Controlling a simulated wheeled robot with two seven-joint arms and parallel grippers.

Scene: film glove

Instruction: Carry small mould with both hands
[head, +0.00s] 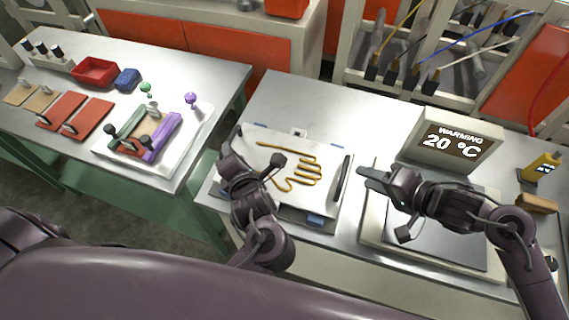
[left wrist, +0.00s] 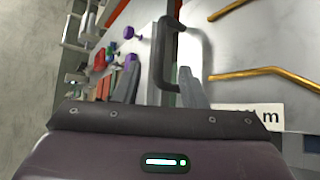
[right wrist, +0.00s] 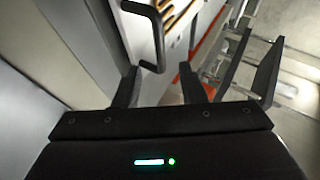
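The small mould (head: 262,184) is a pale plate with a golden hand-shaped outline (head: 297,165), lying on the middle table. A dark handle (head: 343,178) stands at its right side. The left handle shows in the left wrist view (left wrist: 167,60). My left gripper (head: 226,148) is at the mould's left side, open, with the handle bar between its fingers; I cannot tell if they touch it. My right gripper (head: 364,178) is open just right of the right handle. In the right wrist view that handle (right wrist: 155,30) is ahead of the fingers (right wrist: 160,75), its lower end between the fingertips in the picture.
A warming plate (head: 445,240) with a "20 °C" display (head: 452,141) is right of the mould, under my right arm. The table behind the mould is clear.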

